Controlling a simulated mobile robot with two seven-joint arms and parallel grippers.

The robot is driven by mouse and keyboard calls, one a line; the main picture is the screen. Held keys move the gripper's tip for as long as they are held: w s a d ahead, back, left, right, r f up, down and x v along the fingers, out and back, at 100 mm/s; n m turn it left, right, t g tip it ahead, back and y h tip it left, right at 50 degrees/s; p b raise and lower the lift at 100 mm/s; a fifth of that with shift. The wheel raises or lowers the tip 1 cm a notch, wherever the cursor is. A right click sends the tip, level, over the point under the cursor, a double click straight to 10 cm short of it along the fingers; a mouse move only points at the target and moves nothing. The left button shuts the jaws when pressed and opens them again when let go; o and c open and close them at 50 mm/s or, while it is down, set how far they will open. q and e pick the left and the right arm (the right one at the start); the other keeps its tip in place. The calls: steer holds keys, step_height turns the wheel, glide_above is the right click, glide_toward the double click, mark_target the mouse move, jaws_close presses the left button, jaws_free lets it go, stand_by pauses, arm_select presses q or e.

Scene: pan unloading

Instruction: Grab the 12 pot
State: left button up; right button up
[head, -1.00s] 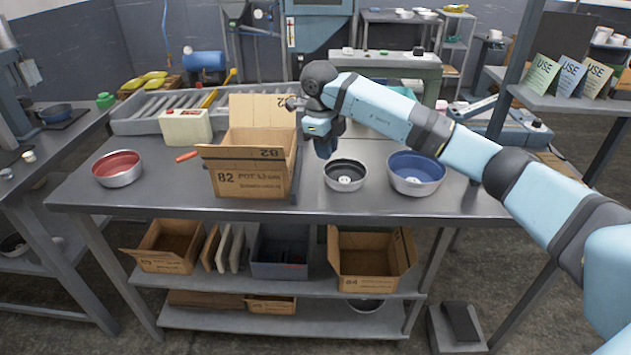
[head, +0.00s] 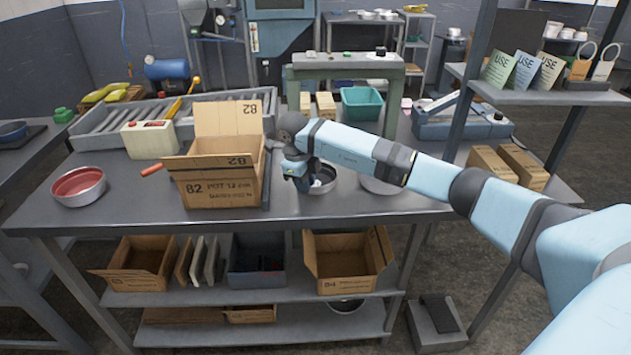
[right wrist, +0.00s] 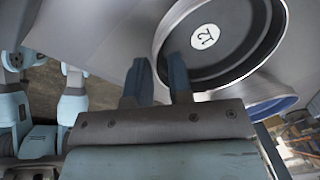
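The 12 pot is a dark-lined metal pan (head: 325,178) on the workbench, right of the cardboard box, partly hidden by my right gripper. In the right wrist view the pot (right wrist: 243,45) shows a white round label with "12" on its inside bottom. My right gripper (head: 299,184) is at the pot's left side. In the right wrist view its two fingers (right wrist: 158,66) are apart with an empty gap; the right finger overlaps the pot's rim and the left one is outside it. I cannot tell whether they touch it. My left gripper is not in view.
An open cardboard box marked 82 (head: 222,190) stands close left of the gripper. A red-lined pan (head: 79,187) is at the far left. A blue-lined pan (right wrist: 268,108) lies beside the 12 pot, mostly behind my arm. Boxes fill the shelf below.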

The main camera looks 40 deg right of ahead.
steer(key=shift+d+f, duration=0.15)
steer(key=shift+f, duration=0.8)
jaws_close()
